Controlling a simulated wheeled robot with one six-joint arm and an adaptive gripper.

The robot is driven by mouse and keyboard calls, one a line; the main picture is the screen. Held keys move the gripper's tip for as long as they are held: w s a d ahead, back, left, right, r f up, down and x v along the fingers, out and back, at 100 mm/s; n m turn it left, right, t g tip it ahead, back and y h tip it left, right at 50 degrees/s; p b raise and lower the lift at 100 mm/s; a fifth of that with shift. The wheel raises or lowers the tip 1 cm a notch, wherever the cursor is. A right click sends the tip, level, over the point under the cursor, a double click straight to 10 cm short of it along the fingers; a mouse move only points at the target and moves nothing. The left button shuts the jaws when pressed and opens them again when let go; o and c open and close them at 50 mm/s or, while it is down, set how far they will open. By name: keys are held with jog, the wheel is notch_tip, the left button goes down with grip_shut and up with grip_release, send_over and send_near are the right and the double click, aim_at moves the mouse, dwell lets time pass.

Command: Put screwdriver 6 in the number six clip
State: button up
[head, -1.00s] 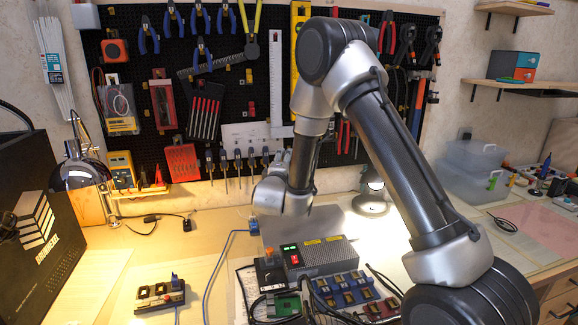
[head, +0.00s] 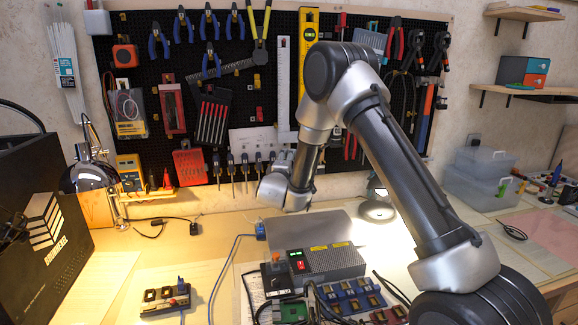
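Several dark-handled screwdrivers (head: 231,168) hang upright in a row of clips along the bottom edge of the black pegboard, in the head view. The clip numbers are too small to read, so I cannot tell which is screwdriver 6 or the number six clip. My gripper (head: 281,161) is at the right end of this row, mostly hidden behind my silver wrist. Its fingers do not show clearly. I cannot tell whether it holds anything or touches the board.
A red holder (head: 189,167) and a yellow multimeter (head: 130,172) are left of the screwdrivers. Below my wrist, a grey power box (head: 335,262) and circuit boards with cables crowd the bench. A lamp (head: 92,178) stands at left. The wooden bench at centre left is mostly clear.

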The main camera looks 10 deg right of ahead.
jog(key=shift+w+r, duration=0.25)
jog(key=shift+w, duration=0.55)
jog(key=shift+c, duration=0.7)
jog(key=shift+w, duration=0.5)
jog(key=shift+o, duration=0.2)
jog(key=shift+w+f, duration=0.15)
jog(key=shift+w, duration=0.15)
jog(key=shift+f, duration=0.15)
jog(key=o, duration=1.6)
jog(key=shift+s+f, duration=0.1)
jog(key=shift+f, duration=0.05)
